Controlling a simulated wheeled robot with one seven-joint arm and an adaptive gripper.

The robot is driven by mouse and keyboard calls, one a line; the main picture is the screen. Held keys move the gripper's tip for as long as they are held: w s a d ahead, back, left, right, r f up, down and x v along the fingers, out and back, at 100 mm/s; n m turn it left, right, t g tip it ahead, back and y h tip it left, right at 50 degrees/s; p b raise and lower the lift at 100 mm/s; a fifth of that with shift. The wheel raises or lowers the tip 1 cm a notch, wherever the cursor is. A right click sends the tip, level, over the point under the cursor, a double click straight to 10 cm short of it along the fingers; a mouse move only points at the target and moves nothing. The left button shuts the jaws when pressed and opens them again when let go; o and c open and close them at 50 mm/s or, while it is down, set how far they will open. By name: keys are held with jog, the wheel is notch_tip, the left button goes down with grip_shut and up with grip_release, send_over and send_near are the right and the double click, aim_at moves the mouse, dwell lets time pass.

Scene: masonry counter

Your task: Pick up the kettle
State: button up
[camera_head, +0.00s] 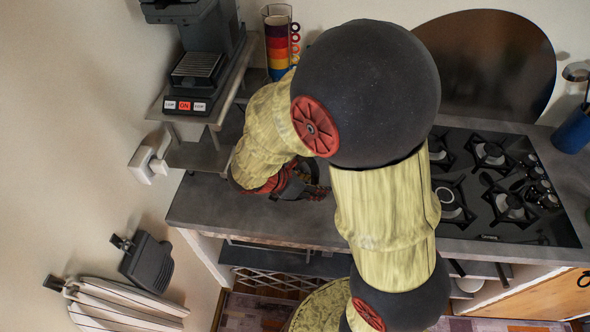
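No kettle can be made out in the head camera view; my arm covers a large part of the counter (235,205) and may hide it. My gripper (308,190) is low over the left part of the counter, to the right of the coffee machine's metal stand. Only dark parts of the gripper show beyond the red wrist ring. Its fingertips are too small and shaded to tell whether they are open or shut, or whether they touch anything.
A black coffee machine (196,70) stands on a metal stand (200,157) at left. Stacked colourful cups (278,45) stand behind. A black gas hob (505,190) is at right, with a blue container (574,130) beyond it. The counter's front left is clear.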

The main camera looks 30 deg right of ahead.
jog(key=c, duration=0.3)
grip_shut()
dwell(1.0)
jog(key=shift+w+r, duration=0.1)
